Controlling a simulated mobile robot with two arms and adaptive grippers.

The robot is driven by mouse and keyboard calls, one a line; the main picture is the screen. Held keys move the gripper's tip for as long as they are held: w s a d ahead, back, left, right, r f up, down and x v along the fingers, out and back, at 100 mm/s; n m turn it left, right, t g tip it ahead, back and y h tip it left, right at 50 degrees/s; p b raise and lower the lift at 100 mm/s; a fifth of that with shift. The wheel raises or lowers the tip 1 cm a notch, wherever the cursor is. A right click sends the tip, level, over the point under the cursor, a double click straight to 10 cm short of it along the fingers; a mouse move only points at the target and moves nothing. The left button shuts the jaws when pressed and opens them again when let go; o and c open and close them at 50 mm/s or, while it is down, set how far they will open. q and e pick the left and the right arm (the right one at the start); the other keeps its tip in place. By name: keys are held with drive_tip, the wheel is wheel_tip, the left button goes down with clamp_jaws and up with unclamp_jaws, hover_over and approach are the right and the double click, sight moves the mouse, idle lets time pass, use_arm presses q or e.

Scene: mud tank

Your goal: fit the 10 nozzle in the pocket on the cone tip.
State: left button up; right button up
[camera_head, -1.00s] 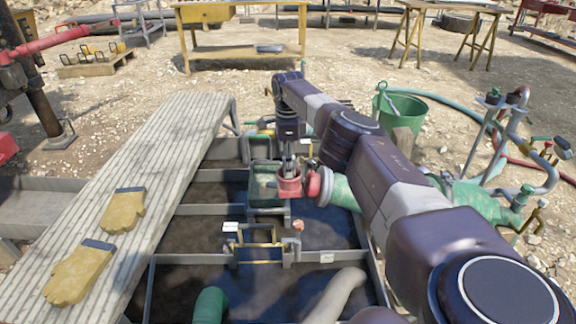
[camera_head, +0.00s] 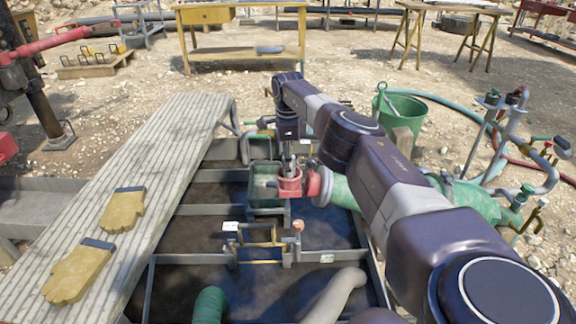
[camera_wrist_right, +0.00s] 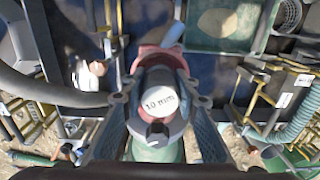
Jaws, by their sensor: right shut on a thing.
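My right gripper (camera_head: 290,164) points down over the red cup-like piece (camera_head: 290,189) at the left end of the green cone (camera_head: 345,191). In the right wrist view, the gripper (camera_wrist_right: 161,104) has its two fingers closed on the sides of the dark grey nozzle (camera_wrist_right: 155,127), whose white face reads "10 mm". Red metal (camera_wrist_right: 160,60) of the tip shows directly behind the nozzle, and green cone body (camera_wrist_right: 160,152) shows below it. The pocket's inside is hidden by the nozzle and fingers, so I cannot tell how deep the nozzle sits. My left gripper is out of view.
A green tray (camera_head: 254,200) stands just left of the tip. A small yellow-framed rack (camera_head: 259,244) with white labels stands nearer. Dark mud compartments lie below. Two yellow gloves (camera_head: 124,210) lie on the ribbed walkway (camera_head: 165,150). A green bucket (camera_head: 408,108) stands behind right.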

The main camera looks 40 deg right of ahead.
drive_tip(key=o, duration=1.2)
drive_tip(key=shift+s+a+f, duration=0.1)
drive_tip(key=shift+s+f, duration=0.05)
drive_tip(key=shift+f, duration=0.25)
drive_tip(key=shift+c, duration=0.2)
drive_tip(key=shift+o, duration=0.4)
drive_tip(key=shift+w+r, duration=0.2)
drive_tip(key=shift+r, duration=0.35)
wheel_tip(320, 180, up, 11)
drive_tip(key=shift+s+r, duration=0.1)
